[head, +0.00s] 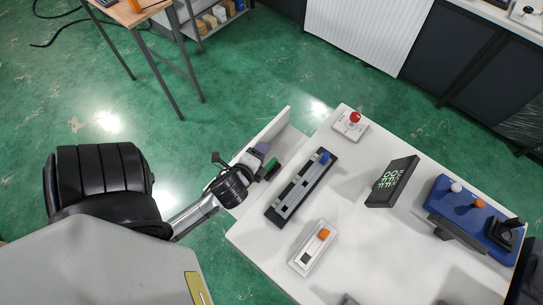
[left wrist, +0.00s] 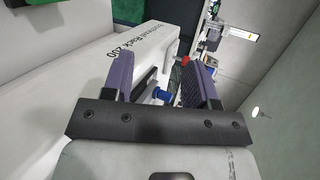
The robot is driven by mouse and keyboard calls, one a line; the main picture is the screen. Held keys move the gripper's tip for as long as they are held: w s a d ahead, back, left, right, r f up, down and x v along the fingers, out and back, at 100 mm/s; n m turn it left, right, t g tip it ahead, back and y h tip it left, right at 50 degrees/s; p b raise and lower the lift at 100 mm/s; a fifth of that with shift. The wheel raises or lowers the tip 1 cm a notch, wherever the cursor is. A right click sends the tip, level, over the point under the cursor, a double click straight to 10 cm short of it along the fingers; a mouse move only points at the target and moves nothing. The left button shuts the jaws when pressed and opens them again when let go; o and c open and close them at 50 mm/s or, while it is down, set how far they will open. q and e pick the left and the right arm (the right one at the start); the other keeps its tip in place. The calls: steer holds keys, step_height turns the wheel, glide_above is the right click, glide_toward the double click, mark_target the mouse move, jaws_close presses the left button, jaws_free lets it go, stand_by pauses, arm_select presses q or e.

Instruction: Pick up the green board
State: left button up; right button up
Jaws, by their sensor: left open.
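A small green board (head: 271,167) shows in the head view beside my left gripper, at the near part of a white rack (head: 284,123). My left gripper (head: 264,157) is just above the rack, close to the board, and looks empty. In the left wrist view its two purple fingers (left wrist: 160,75) stand apart, with the white rack lettered "Additional Rack 200" (left wrist: 172,40) behind them. A small green patch (left wrist: 209,60) shows by the right finger; I cannot tell if it is the board. My right gripper is not in view.
A white table (head: 360,235) stands right of the rack. It bears a black and grey rail device (head: 300,187), a red button box (head: 352,123), an orange switch box (head: 313,247), a dark display (head: 391,181) and a blue control panel (head: 470,210). Green floor lies left.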

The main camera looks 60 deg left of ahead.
arm_select(q)
steer(key=a+f+m+t+y+b, duration=0.1)
steer(key=a+f+m+t+b, duration=0.2)
steer(key=f+m+b, duration=0.7)
steer(key=m+t+h+b, duration=0.1)
steer(key=m+t+b, duration=0.2)
steer(key=m+b, duration=0.7)
glide_toward(270, 166)
steer(key=w+a+n+b, duration=0.2)
steer(key=b, duration=0.1)
steer(key=shift+w+r+n, duration=0.25)
steer(key=shift+n, duration=0.15)
steer(key=shift+d+f+m+b, duration=0.1)
steer(key=shift+f+m+b, duration=0.5)
steer(key=shift+b, duration=0.05)
steer(key=shift+w+h, duration=0.15)
steer(key=shift+h, duration=0.15)
steer(key=shift+p+x, duration=0.55)
steer(key=shift+x, duration=0.6)
steer(key=p+x, duration=0.1)
steer(key=x, duration=0.4)
steer(key=shift+f, duration=0.1)
steer(key=shift+c, duration=0.3)
jaws_close()
